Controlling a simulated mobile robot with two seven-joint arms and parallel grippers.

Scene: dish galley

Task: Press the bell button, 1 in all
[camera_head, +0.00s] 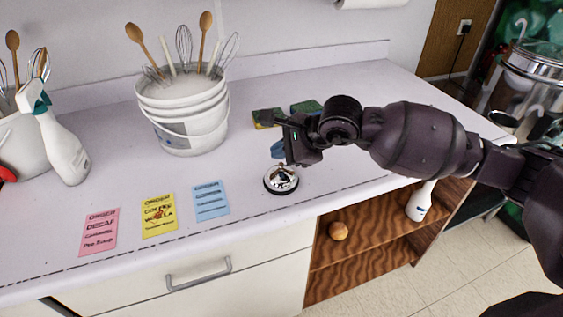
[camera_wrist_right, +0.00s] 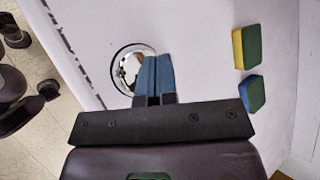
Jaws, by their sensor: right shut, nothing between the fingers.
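The bell (camera_head: 281,182) is a shiny silver dome on a dark base, standing on the white counter near its front edge. In the right wrist view the bell (camera_wrist_right: 124,72) lies just left of my fingertips, which cover part of its right side. My right gripper (camera_head: 278,150) is shut and empty, its blue fingers just above and behind the bell. The closed fingers also show in the wrist view (camera_wrist_right: 154,72). The bell's button is not clearly visible, and I cannot tell whether the fingers touch the bell. My left gripper is not in view.
Pink (camera_head: 100,231), yellow (camera_head: 159,215) and blue (camera_head: 210,200) order cards lie left of the bell. A white bucket of utensils (camera_head: 185,125) and a spray bottle (camera_head: 62,145) stand farther left.

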